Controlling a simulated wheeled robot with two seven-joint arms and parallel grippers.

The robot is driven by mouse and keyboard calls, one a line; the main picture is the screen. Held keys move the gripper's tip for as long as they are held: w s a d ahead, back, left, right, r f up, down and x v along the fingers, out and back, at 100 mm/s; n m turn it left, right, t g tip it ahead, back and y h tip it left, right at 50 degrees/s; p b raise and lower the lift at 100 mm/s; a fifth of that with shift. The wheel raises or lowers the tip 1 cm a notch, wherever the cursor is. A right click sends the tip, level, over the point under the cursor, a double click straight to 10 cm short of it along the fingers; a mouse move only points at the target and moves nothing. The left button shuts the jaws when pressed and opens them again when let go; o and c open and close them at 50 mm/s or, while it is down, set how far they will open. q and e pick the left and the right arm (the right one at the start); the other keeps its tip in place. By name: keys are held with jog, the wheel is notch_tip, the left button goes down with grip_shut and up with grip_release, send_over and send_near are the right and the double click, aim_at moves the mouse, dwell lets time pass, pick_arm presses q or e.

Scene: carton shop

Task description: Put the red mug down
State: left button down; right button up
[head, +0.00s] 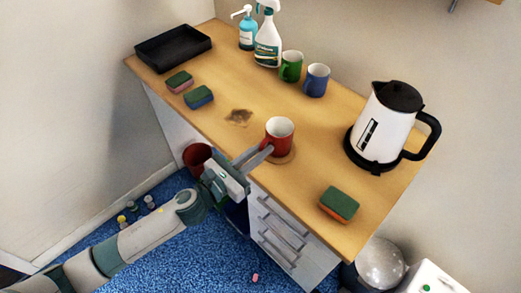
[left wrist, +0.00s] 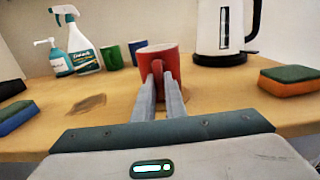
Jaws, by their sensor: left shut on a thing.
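The red mug (head: 279,138) is upright with a white inside, near the front edge of the wooden counter (head: 300,187). It also shows in the left wrist view (left wrist: 158,54). My left gripper (head: 267,149) reaches in from the front left and is shut on the mug's near side; its two fingers (left wrist: 160,84) lie close together there. A round brown patch shows under the mug. I cannot tell whether the mug's bottom touches the counter or hangs just above it. My right gripper is not in view.
A kettle (head: 387,125) stands right of the mug, with a green-orange sponge (head: 339,204) in front. A dark stain (head: 239,117) lies left. Green (head: 290,67) and blue (head: 316,81) mugs, bottles, two sponges and a black tray (head: 173,48) are farther back.

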pick_arm(q)
jog(key=c, duration=1.8)
grip_release()
jog(key=shift+f, duration=0.1)
jog(key=shift+s, duration=0.1)
jog(key=shift+s+a, duration=0.2)
jog(key=shift+a, duration=0.1)
jog(key=b+v, duration=0.3)
jog(key=v, duration=0.8)
jog(key=shift+s+b, duration=0.1)
jog(key=shift+b, duration=0.25)
